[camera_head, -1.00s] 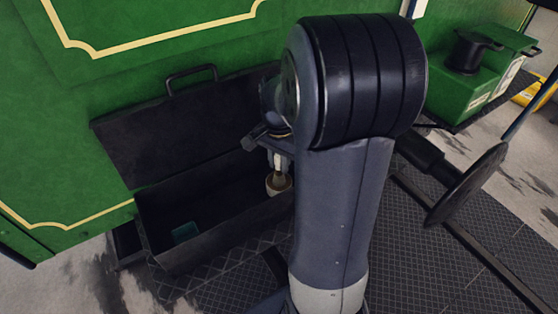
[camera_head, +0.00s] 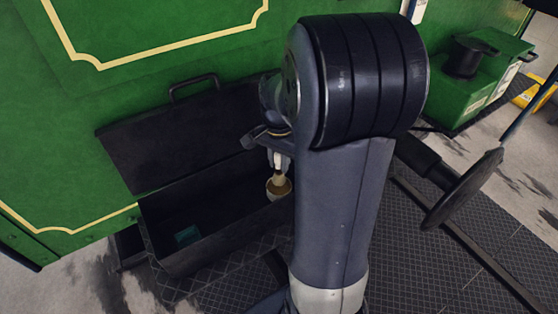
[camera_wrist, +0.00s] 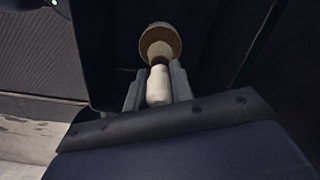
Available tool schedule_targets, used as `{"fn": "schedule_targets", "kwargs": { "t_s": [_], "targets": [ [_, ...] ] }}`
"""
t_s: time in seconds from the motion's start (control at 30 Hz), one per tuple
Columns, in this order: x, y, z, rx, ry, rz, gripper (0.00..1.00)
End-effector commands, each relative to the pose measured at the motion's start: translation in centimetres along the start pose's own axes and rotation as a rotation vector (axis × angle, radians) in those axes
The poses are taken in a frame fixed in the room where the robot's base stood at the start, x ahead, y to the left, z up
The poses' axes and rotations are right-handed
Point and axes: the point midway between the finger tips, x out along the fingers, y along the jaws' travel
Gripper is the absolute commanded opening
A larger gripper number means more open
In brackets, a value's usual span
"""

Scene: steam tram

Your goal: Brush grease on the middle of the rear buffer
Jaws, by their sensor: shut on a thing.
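The rear buffer is likely the dark round disc (camera_head: 464,188) on a thick shaft at the right of the head view, seen nearly edge-on. My gripper (camera_head: 276,160) is over the open black toolbox (camera_head: 185,262), well left of the disc. It is shut on a pale-handled brush (camera_head: 278,177), which also shows between the fingers in the wrist view (camera_wrist: 158,88). The brush points down into or just over a small round pot (camera_head: 278,192), whose rim shows in the wrist view (camera_wrist: 160,30). The bristle tips are hidden, so I cannot tell if they touch grease.
The toolbox lid (camera_head: 165,135) leans open against the green tram side (camera_head: 150,95). A small teal item (camera_head: 187,235) lies in the box. A green unit with a black cylinder (camera_head: 468,55) stands back right. Dark patterned floor plate (camera_head: 430,270) is clear below the buffer.

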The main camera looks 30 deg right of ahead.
Motion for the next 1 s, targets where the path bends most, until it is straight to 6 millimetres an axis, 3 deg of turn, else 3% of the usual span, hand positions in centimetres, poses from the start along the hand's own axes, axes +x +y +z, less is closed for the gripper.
{"fn": "schedule_targets", "kwargs": {
  "t_s": [0.5,1.0],
  "targets": [
    [-4.4,0.0,0.0,0.0,0.0,-0.001,0.0],
    [-4.3,0.0,0.0,0.0,0.001,-0.001,0.0]
  ]
}}
